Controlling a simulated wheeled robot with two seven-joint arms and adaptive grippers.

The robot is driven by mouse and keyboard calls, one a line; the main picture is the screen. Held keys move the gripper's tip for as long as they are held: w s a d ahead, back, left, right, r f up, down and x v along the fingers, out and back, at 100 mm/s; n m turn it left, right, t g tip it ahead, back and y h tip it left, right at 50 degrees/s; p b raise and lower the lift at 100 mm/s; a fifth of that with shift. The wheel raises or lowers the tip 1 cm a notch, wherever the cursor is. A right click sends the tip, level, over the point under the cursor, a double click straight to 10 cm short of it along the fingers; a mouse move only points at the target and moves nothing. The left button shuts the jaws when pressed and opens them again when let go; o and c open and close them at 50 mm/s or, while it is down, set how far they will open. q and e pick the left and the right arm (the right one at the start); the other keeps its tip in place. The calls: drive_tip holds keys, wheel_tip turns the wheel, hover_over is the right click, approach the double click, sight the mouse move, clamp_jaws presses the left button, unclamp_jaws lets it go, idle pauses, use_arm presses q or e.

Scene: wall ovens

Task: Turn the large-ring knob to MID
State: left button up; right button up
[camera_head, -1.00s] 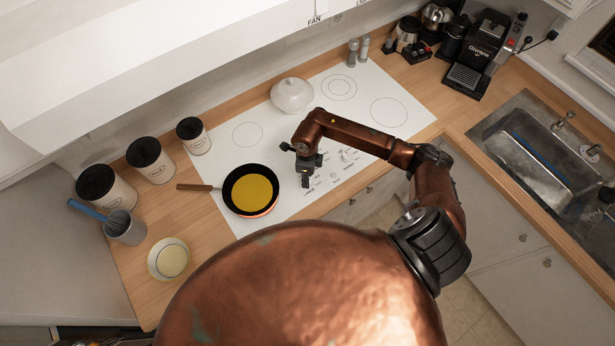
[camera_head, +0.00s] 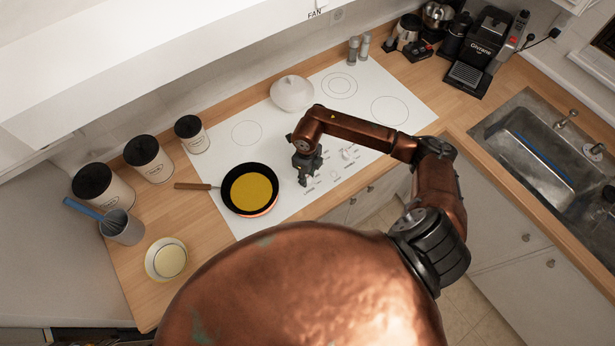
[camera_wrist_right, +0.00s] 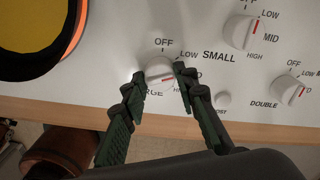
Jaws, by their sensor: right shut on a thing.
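The white large-ring knob (camera_wrist_right: 160,70) sits on the white cooktop's front edge, between my right gripper's fingers. Its label is partly hidden, with only "RGE" showing. OFF shows above it; its MID and HIGH labels are partly covered by a finger. A red mark shows on its lower right side, towards the covered labels; the exact setting is hard to tell. My right gripper (camera_wrist_right: 159,74) is shut on this knob, one dark finger on each side. In the head view the right gripper (camera_head: 304,182) points down at the cooktop, hiding the knob. My left gripper is out of view.
A frying pan (camera_head: 250,189) with yellow contents stands close to the left of the right gripper. The SMALL knob (camera_wrist_right: 240,32) and DOUBLE knob (camera_wrist_right: 287,90) lie to the right. A white lidded pot (camera_head: 292,94) stands behind. The cooktop's right side (camera_head: 400,85) is clear.

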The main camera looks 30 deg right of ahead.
drive_tip(key=shift+m+b, duration=0.55)
drive_tip(key=shift+m, duration=1.55)
drive_tip(key=shift+w, duration=0.1)
drive_tip(key=o, duration=1.2)
drive_tip(key=shift+c, duration=0.2)
wheel_tip(320, 180, up, 12)
